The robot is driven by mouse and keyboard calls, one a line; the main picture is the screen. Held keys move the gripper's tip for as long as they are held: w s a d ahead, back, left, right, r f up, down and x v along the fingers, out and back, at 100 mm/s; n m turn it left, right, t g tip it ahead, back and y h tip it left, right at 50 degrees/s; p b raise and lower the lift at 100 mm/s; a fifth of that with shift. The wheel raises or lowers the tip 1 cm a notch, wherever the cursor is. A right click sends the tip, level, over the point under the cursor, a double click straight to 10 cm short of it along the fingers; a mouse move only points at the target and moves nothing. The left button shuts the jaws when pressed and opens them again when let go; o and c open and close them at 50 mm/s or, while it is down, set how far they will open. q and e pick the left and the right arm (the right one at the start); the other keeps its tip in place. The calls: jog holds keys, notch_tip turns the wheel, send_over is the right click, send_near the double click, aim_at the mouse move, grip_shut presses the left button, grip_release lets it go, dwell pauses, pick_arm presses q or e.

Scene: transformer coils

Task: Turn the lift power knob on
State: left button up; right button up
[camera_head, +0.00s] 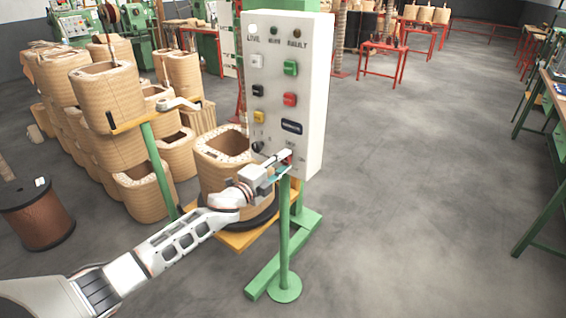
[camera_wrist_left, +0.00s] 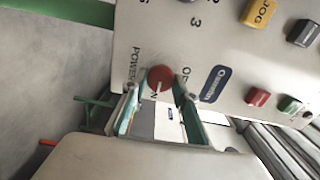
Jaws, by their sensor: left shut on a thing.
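The white control panel (camera_head: 279,80) stands on a green post. The red power knob (camera_wrist_left: 161,78) sits near the panel's lower corner, beside the printed word POWER. A pale line runs across the knob's face, and lettering beside it is partly hidden. My left gripper (camera_wrist_left: 160,97) is shut on the knob, with one teal-edged finger on each side of it. In the head view my left gripper (camera_head: 284,160) reaches the lower part of the panel, and its fingers mostly hide the knob. My right gripper is not in view.
Colored buttons, including a green one (camera_head: 290,68) and a red one (camera_head: 289,99), sit above on the panel, with a black knob (camera_head: 257,146) at left. Behind stands a tan coil (camera_head: 222,150). More coils (camera_head: 105,90) crowd the left. Open floor (camera_head: 420,180) lies right.

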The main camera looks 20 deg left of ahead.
pick_arm(q)
jog(key=shift+m, duration=0.3)
dwell(0.4)
jog(key=o, duration=1.1)
jog(key=shift+c, duration=0.2)
jog(key=v, duration=1.2)
